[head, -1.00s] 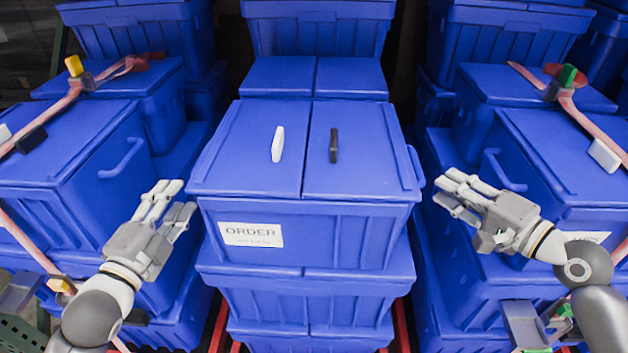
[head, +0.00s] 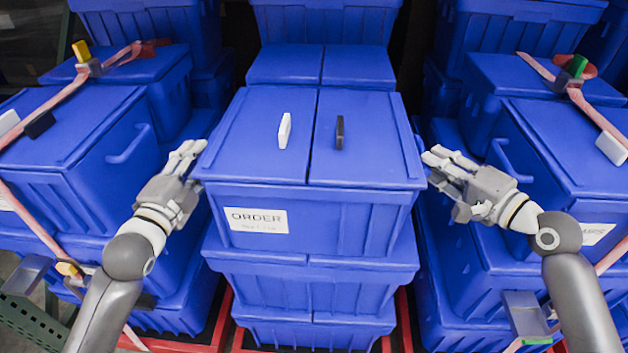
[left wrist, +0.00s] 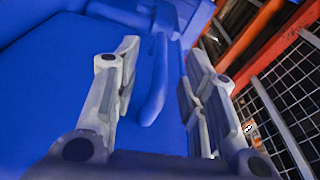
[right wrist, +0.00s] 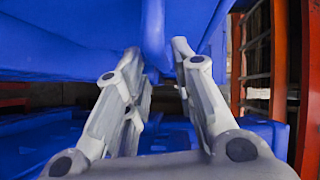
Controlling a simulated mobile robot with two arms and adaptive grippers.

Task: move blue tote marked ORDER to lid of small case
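The blue tote marked ORDER (head: 365,222) sits on top of the middle stack, its two-flap lid shut. A white clip and a dark clip lie on the lid. My left gripper (head: 188,158) is at its left side; in the left wrist view a blue side handle (left wrist: 156,85) shows between the open fingers (left wrist: 160,75). My right gripper (head: 438,163) is at its right side; in the right wrist view a blue handle (right wrist: 153,30) hangs between and beyond the open fingertips (right wrist: 160,55). I cannot make out a small case.
Strapped blue totes (head: 70,140) stand close on the left and more (head: 560,150) on the right, with pink straps. Further totes (head: 325,25) stand behind. Another blue tote (head: 310,285) is under the ORDER tote. Side gaps are narrow.

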